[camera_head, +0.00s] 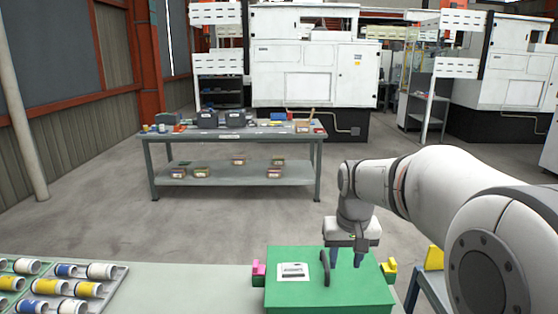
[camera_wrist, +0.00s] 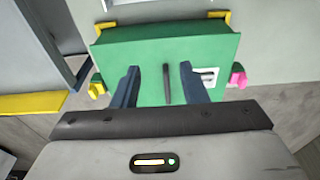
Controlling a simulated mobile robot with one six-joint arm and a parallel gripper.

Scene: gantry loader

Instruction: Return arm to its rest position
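My gripper (camera_head: 345,256) hangs at the end of my arm over the green box (camera_head: 340,296), pointing down. In the wrist view the two blue fingers of my gripper (camera_wrist: 160,82) are spread apart, with nothing between them at the tips. The black handle (camera_head: 325,267) on top of the green box lies below and between the fingers in the wrist view (camera_wrist: 167,85). The fingers look clear of it, but the exact height gap cannot be told. A white label (camera_head: 293,271) lies beside the handle.
A pink clip (camera_head: 258,268) and a yellow clip (camera_head: 389,268) sit at the box's sides. Trays of white, yellow and blue cylinders (camera_head: 62,287) stand on the grey table at left. A workbench (camera_head: 232,137) with boxes and white machines (camera_head: 308,62) stand farther back across open floor.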

